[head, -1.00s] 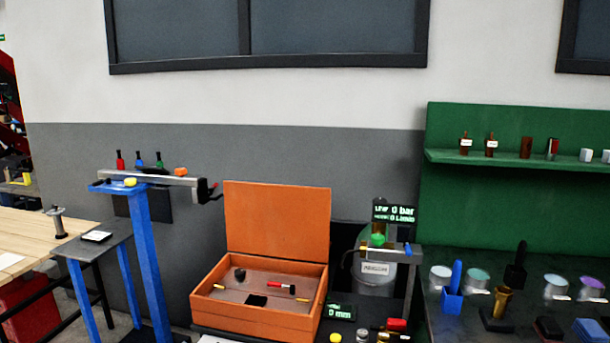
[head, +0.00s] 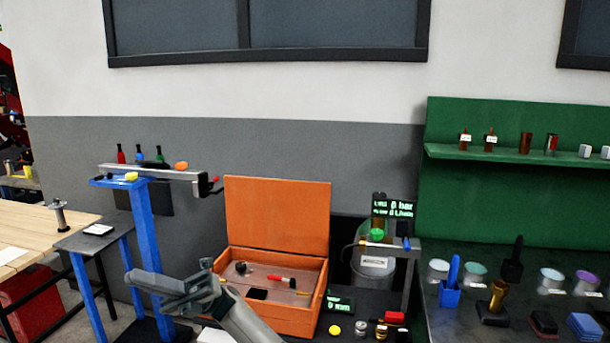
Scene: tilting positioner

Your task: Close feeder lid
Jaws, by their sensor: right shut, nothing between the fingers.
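The orange feeder box (head: 292,317) stands on the dark bench at the lower middle. Its orange lid (head: 277,213) stands open, nearly upright, at the back of the box. Inside, a panel (head: 262,270) carries a dark knob, a red-handled part and a dark square opening. My right gripper (head: 136,279) is shut and empty, to the left of the box and in front of it, apart from the lid. My right forearm comes in from the bottom and hides the box's front left corner. My left gripper is out of view.
A blue stand (head: 151,250) with a grey beam is left of the box. A grey bucket (head: 371,268) and a metal frame with a display stand at its right. Small jars and a yellow knob (head: 335,330) lie near the box's right front. The wall behind the lid is bare.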

